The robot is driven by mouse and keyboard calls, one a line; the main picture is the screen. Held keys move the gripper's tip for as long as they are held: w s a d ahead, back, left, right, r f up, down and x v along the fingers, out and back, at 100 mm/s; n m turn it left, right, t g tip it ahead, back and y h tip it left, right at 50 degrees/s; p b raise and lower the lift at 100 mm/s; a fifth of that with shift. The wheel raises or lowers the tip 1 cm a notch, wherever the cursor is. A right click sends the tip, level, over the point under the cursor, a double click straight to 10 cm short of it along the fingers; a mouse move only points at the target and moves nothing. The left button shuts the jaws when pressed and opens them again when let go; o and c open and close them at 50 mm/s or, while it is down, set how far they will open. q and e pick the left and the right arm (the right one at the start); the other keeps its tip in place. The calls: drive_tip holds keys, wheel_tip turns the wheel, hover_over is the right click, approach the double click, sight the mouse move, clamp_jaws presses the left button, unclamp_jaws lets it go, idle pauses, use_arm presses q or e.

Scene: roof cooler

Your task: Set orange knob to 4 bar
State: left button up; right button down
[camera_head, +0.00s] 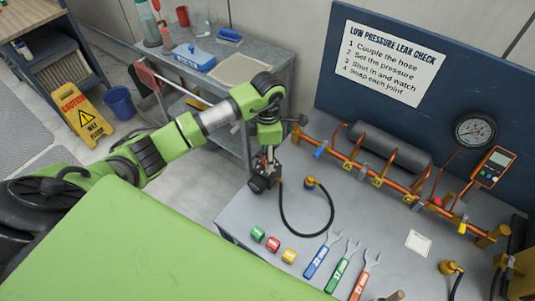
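No orange knob can be made out clearly. A brass and yellow fitting (503,262) stands at the right edge of the bench, partly cut off, and I cannot tell whether the knob is on it. A round pressure gauge (474,130) is on the blue back panel; its reading is too small to make out. An orange handheld meter (493,167) is right of it. My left gripper (264,178) points down at the bench's left edge, beside one end of a black hose (330,224). Its fingers are too small to judge. My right gripper is not in view.
Copper pipework (388,180) with several yellow valves runs along the bench's back. Small coloured caps (273,243) and several wrenches (343,266) lie in front, with a white card (418,242) to the right. A side cart (225,75) stands at the back left.

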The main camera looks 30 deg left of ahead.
use_arm(q)
drive_tip(key=shift+f, duration=0.7)
drive_tip(key=c, duration=1.1)
